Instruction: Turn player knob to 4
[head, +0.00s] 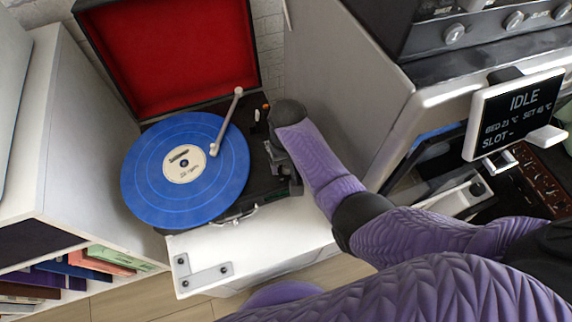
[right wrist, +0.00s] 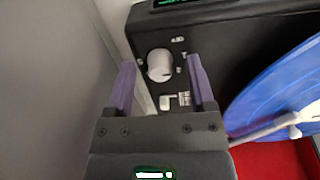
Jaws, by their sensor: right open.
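The record player (head: 262,182) is a black case with a blue record (head: 140,180) on it and its red-lined lid open. Its knob (right wrist: 160,66), pale and round, shows in the right wrist view on the black panel, with small markings beside it too blurred to read. My right gripper (head: 272,158) is over the player's right side and hides the knob in the head view. In the right wrist view its two purple fingers stand open, one on each side of the knob; I cannot tell whether they touch it. My left gripper is not in view.
The tonearm (head: 226,122) reaches over the record. A grey machine wall (head: 345,85) stands close to the right of the player. A screen (head: 515,112) reading IDLE is at the far right. A white shelf with books (head: 105,258) is at the left.

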